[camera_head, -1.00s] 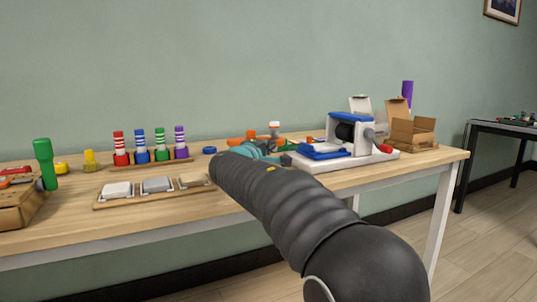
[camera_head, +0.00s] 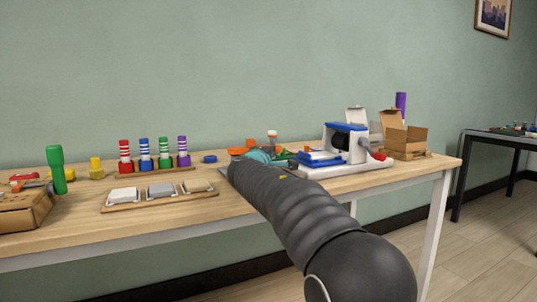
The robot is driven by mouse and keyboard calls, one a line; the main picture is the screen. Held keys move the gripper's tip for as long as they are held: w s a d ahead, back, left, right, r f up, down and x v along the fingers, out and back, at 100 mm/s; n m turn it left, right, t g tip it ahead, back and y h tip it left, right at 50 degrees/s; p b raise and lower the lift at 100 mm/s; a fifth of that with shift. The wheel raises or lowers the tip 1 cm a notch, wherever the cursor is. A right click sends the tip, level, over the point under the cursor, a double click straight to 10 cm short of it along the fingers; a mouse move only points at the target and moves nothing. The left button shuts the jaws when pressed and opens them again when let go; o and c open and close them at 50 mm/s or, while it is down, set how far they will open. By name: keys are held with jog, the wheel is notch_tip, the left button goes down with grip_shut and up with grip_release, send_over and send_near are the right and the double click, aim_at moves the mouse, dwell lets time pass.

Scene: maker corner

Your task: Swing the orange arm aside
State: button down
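Orange parts (camera_head: 237,151) show at the back middle of the table, just beyond the far end of my dark, ribbed arm. I cannot tell which of them is the orange arm or how it is turned. A teal piece (camera_head: 259,156) lies beside them, partly covered by my arm. I cannot tell whether it is part of the same device. My gripper is hidden behind my own arm, so its fingers and any contact with the orange parts do not show.
A white and blue machine (camera_head: 347,143) with a red handle stands to the right, before open cardboard boxes (camera_head: 406,136). A tray (camera_head: 150,204) with three pale blocks lies left of my arm. Coloured ringed posts (camera_head: 164,153) stand behind it, and a green tool (camera_head: 56,170) stands farther left.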

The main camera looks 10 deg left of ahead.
jog(key=shift+s+d+f+b, duration=0.15)
jog(key=shift+s+d+b, duration=0.05)
jog(key=shift+d+b, duration=0.35)
jog(key=s, duration=0.3)
jog(key=s+d, duration=0.1)
jog(key=shift+s+d+r, duration=0.1)
jog(key=shift+s+r, duration=0.1)
jog(key=shift+r, duration=0.1)
jog(key=s+d, duration=0.1)
jog(key=d, duration=0.1)
jog(key=s+d, duration=0.1)
jog(key=d, duration=0.2)
jog(key=s+d, duration=0.2)
jog(key=shift+s+d+f, duration=0.1)
jog(key=shift+d+f, duration=0.05)
jog(key=shift+d, duration=0.05)
